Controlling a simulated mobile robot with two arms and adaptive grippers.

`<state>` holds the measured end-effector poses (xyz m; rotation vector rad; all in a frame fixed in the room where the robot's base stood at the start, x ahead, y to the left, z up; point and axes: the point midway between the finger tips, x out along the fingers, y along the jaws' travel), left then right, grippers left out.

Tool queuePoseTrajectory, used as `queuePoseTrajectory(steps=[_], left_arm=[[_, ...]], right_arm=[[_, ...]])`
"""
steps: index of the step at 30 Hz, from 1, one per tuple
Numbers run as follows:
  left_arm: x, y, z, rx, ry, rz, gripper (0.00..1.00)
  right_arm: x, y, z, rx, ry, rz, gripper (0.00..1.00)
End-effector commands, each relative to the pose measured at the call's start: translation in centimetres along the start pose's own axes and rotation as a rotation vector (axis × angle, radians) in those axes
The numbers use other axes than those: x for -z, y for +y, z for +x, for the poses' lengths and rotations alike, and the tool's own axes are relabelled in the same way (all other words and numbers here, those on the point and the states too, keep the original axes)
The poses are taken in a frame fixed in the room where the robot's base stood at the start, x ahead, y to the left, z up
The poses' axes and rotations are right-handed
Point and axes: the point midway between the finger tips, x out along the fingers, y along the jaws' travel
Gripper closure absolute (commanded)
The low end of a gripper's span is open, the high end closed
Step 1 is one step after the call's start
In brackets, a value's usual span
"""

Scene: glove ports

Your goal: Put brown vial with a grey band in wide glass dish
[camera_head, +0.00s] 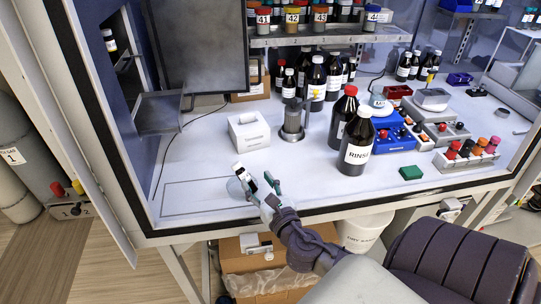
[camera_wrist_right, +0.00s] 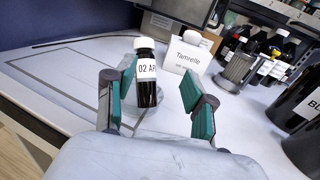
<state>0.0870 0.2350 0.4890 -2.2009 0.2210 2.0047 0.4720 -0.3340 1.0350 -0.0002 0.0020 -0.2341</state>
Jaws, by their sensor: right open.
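The dark brown vial (camera_wrist_right: 147,85) has a white cap and a pale label reading "02 AP"; I cannot make out a grey band. It also shows in the head view (camera_head: 244,177), near the front of the bench. The wide glass dish (camera_wrist_right: 150,122) is clear and lies around and below the vial's foot; it also shows in the head view (camera_head: 234,188). The vial looks upright in the dish. My right gripper (camera_wrist_right: 160,92) is open, with the vial between its green-padded fingers, closer to the left one. It also shows in the head view (camera_head: 262,187). My left gripper is not in view.
A white Tamrelle box (camera_head: 249,131) stands behind the dish. A metal cylinder (camera_head: 292,121) and large dark bottles (camera_head: 356,147) stand to the right. A green block (camera_head: 411,172) lies near the front edge. The outlined bench area left of the dish is clear.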

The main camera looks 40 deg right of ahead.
Motion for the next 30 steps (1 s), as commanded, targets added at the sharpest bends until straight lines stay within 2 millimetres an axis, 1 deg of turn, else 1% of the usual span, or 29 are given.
queuePoseTrajectory(steps=[1,6,9,12,15,18,26,29,30], left_arm=[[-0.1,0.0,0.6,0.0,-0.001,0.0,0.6],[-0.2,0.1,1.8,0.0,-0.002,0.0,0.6],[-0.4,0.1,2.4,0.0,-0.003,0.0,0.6],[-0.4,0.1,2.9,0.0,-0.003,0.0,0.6],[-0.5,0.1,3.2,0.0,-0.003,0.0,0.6],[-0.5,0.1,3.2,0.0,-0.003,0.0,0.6],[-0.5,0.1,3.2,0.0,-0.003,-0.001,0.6],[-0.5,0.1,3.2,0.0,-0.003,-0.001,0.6],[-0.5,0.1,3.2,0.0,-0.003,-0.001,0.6]], right_arm=[[0.4,0.0,-1.2,-0.001,0.004,0.001,0.46],[0.6,0.0,-5.0,0.0,0.005,0.002,0.46],[0.5,0.0,-6.9,0.001,0.004,0.001,0.46],[0.4,0.0,-8.3,0.001,0.003,0.002,0.46],[0.2,0.0,-9.2,0.001,0.001,0.001,0.46],[0.1,0.0,-9.7,0.001,0.001,0.001,0.46],[0.0,-0.1,-9.8,0.01,0.004,0.023,0.46],[0.6,-1.0,-9.8,0.071,0.034,0.178,0.46],[1.1,-1.5,-9.8,0.115,0.054,0.289,0.46]])
